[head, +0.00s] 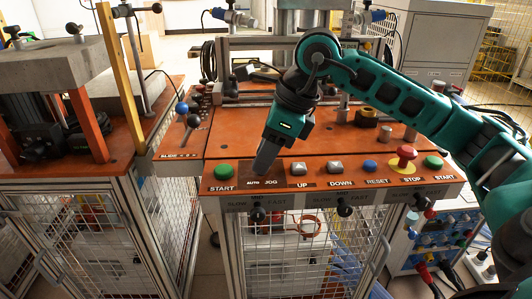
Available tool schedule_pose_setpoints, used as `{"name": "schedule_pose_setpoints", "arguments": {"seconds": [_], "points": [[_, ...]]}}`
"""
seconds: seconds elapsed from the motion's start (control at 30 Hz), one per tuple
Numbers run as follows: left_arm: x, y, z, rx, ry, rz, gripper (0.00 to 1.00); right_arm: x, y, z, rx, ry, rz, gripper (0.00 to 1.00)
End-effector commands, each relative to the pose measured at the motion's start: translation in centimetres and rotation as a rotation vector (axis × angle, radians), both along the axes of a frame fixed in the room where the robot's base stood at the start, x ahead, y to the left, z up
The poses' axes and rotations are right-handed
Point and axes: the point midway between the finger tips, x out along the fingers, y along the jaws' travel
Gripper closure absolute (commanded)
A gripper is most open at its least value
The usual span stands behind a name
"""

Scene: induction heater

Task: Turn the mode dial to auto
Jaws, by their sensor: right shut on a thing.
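My right arm reaches in from the right, and its right gripper (263,170) points down at the front control panel. Its fingers are closed just above the AUTO and JOG lettering (262,183), between the green START button and the UP button. The mode dial is hidden behind the fingers, where the gripper is shut on it. Which way the dial points cannot be seen. My left gripper is not in view.
The orange panel (330,184) carries a green START button (223,172), UP (299,168) and DOWN (335,166) buttons, a blue RESET button (370,165) and a red STOP knob (405,153). Black knobs (256,215) sit on the front edge below.

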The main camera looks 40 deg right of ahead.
Motion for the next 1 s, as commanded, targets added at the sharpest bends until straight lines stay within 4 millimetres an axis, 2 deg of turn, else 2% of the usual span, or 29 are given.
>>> {"name": "schedule_pose_setpoints", "arguments": {"seconds": [0.2, 0.5, 1.0], "points": [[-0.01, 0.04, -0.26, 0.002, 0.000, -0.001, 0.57, -0.12, 0.17, 0.01, -0.001, -0.003, -0.187, 0.97], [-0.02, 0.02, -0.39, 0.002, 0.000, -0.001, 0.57, -0.17, 0.27, 0.07, 0.000, -0.002, -0.380, 0.97], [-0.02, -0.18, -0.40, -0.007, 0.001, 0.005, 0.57, -0.21, 0.30, 0.07, 0.000, -0.001, -0.479, 0.97]]}}
